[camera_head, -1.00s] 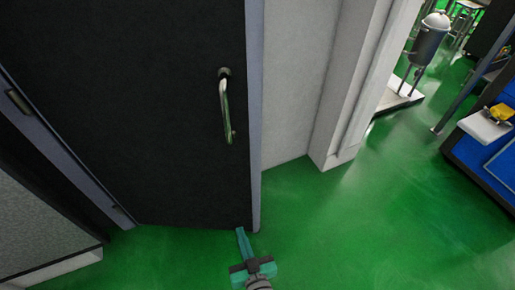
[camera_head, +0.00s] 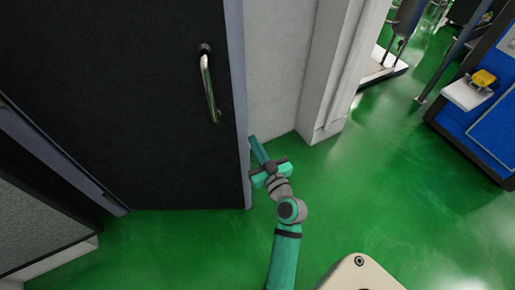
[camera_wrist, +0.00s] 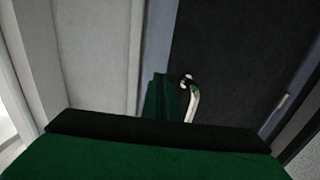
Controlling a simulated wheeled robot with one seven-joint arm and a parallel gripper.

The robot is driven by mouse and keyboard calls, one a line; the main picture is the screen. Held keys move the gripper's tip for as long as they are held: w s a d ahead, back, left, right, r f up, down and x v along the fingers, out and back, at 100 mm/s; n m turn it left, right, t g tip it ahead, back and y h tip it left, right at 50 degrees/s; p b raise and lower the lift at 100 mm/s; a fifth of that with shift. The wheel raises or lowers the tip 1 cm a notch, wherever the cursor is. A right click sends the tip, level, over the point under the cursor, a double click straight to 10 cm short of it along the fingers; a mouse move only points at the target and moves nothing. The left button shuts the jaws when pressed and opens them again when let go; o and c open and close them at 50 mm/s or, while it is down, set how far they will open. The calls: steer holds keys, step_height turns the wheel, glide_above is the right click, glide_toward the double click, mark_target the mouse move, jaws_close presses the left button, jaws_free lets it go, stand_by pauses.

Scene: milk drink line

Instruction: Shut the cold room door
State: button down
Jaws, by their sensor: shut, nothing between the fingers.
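The cold room door (camera_head: 130,110) is a dark panel with a grey-blue edge, standing open at an angle to its frame on the left. Its metal handle (camera_head: 209,85) is on the right part of the panel, and the handle also shows in the wrist view (camera_wrist: 191,100). My gripper (camera_head: 258,150) is shut and empty, just right of the door's free edge, below and to the right of the handle. In the wrist view the fingers (camera_wrist: 160,98) are together in front of the door edge. I cannot tell whether they touch it.
A pale wall and pillar (camera_head: 320,90) stand behind the gripper. A blue unit (camera_head: 480,110) with a yellow item (camera_head: 484,78) is at the right. A grey panel (camera_head: 35,215) is at the lower left. The green floor (camera_head: 390,190) is clear in the middle.

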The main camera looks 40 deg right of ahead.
mark_target(240, 118)
steer(key=x, duration=0.8)
steer(key=shift+w+d, duration=0.15)
steer(key=shift+w, duration=0.4)
